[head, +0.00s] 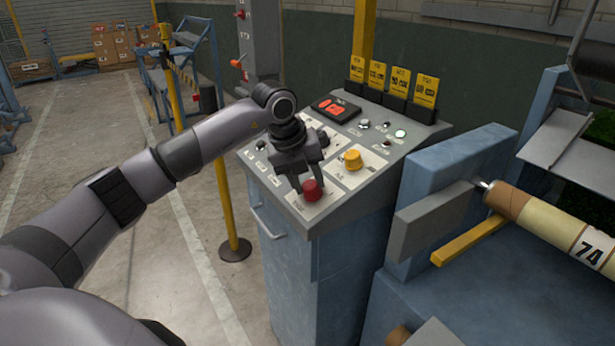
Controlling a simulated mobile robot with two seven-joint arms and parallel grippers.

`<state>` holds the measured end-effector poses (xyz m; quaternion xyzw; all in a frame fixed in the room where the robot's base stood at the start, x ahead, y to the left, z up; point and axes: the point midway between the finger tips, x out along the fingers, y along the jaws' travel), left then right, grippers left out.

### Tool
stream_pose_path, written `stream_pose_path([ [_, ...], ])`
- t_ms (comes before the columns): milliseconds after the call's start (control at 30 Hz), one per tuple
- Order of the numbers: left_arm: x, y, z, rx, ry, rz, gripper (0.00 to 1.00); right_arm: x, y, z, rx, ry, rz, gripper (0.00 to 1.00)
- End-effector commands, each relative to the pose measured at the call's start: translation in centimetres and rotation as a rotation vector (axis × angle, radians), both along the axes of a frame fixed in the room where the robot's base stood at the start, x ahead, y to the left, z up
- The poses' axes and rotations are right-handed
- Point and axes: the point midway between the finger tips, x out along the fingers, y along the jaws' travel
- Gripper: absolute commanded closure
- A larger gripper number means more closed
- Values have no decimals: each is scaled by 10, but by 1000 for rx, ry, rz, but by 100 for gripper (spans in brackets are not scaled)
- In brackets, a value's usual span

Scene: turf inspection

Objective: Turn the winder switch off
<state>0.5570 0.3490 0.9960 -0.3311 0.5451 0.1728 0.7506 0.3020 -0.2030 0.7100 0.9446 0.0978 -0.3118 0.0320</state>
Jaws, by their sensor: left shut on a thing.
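The control panel (352,198) is a sloped grey console top on a blue cabinet. My left gripper (309,187) reaches down to its front left corner, with its fingers on both sides of a red knob (312,191), shut on it. A yellow knob (352,159) sits to the right on its own white label plate. A dark knob (323,138) shows just behind the gripper, partly hidden by it. The labels are too small to read, so I cannot tell which knob is the winder switch. My right gripper is not in view.
Yellow tags (400,84) stand along the panel's back edge, near a lit round lamp (400,133). A blue machine with a roll marked 74 (552,222) stands at right. A yellow post (228,200) stands left of the cabinet. The floor at left is open.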

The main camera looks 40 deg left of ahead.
Motion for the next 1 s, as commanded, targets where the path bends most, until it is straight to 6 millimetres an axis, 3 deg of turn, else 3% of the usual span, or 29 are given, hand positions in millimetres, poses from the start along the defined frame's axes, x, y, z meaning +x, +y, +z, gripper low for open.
stream_pose_path([
  [500, 0, 2, 2, -116, 42, 352, 91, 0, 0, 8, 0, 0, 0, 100],
  [1000, 0, 3, 2, -145, 52, 437, 91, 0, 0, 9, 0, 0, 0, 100],
])
